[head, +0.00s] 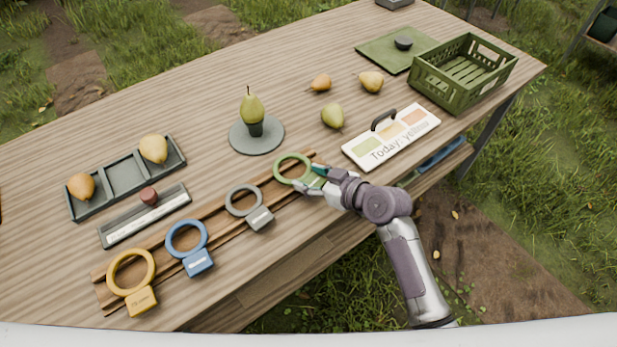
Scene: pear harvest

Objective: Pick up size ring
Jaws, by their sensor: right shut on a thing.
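Several size rings stand along a wooden rack (222,216) on the table. A yellow ring (112,283) is at the left end, then a blue ring (171,248) and a grey ring (229,205). A green ring (279,176) is at the right end of the rack. My right gripper (316,182) reaches in from the right and is shut on the green ring's handle, which its fingers mostly hide. I cannot tell whether the green ring is clear of the rack. My left gripper is not in view.
A pear (251,108) stands on a round grey base (272,138). Loose pears (333,116) lie behind the "Today: yellow" sign (364,159). A green crate (446,98) and green mat (384,48) are far right. A divided tray (118,170) with two fruits is left.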

